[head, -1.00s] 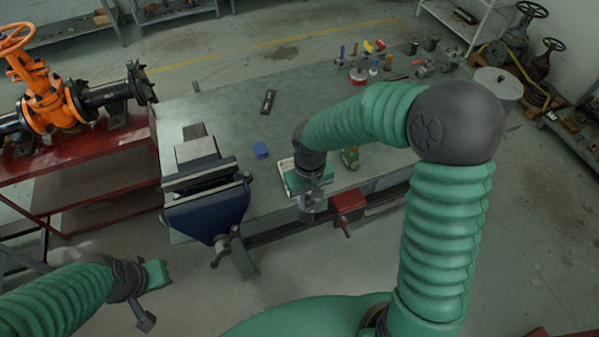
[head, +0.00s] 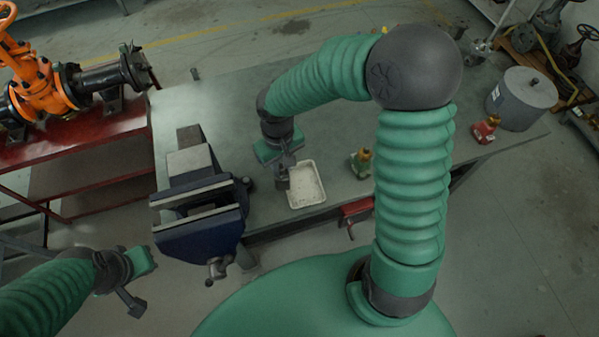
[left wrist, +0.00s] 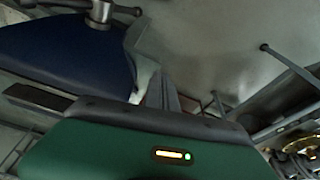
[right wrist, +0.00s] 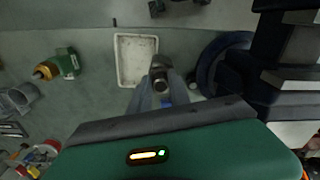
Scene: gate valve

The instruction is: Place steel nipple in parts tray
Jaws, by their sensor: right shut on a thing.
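The steel nipple (right wrist: 160,73) is a short grey metal cylinder. My right gripper (head: 286,160) is shut on it. In the head view the nipple (head: 282,180) hangs by the left edge of the parts tray (head: 320,179), a shallow white rectangular tray near the bench's front edge. The right wrist view shows the tray (right wrist: 122,60) just to the left of the nipple; I cannot tell the height between them. The tray looks empty. My left gripper (head: 136,303) is low at the left, away from the bench; its jaw opening is unclear.
A blue bench vise (head: 200,215) stands left of the tray. A green and brass part (head: 360,163) lies right of it. A red-handled part (head: 485,128) and a grey drum (head: 522,98) are farther right. An orange valve (head: 35,85) stands on a red bench at the left.

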